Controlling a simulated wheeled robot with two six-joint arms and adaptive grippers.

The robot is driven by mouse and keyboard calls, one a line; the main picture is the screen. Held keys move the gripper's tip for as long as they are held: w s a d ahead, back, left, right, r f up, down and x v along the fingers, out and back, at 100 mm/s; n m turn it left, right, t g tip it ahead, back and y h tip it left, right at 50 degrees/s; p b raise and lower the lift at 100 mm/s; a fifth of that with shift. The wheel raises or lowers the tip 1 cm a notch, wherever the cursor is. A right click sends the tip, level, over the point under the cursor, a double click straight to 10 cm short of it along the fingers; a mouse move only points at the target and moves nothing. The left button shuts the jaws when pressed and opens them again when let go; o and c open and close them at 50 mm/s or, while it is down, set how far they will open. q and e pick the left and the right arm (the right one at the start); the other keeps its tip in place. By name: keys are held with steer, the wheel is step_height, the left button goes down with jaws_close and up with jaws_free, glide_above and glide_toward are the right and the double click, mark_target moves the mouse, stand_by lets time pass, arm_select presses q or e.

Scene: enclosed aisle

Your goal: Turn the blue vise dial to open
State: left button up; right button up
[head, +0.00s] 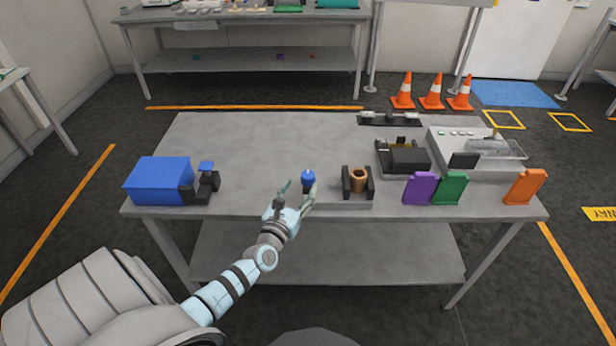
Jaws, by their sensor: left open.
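The blue vise dial (308,175) is near the front middle of the grey table, at the left end of the vise. The vise (346,183) has two dark upright jaws with a copper-coloured cylinder (358,176) between them. My left gripper (300,185) is open and empty, with its greenish fingers spread at the dial. The right finger overlaps the lower part of the dial in the picture; I cannot tell whether it touches. My right gripper is not in view.
A blue box-shaped machine (158,181) stands at the table's left end. Black and white equipment (405,157) is at the right, with purple (420,187), green (450,188) and orange (525,186) holders along the front edge. The table's back middle (260,135) is clear.

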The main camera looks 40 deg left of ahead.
mark_target(306, 181)
arm_select(q)
steer(key=b+x, duration=0.1)
steer(key=x, duration=0.4)
steer(key=shift+w+f+b, duration=0.25)
steer(key=shift+w+b, duration=0.05)
steer(key=shift+b, duration=0.05)
steer(key=shift+w+a+r, duration=0.1)
steer(key=shift+w+a, duration=0.15)
steer(key=shift+w, duration=0.25)
steer(key=shift+c, duration=0.3)
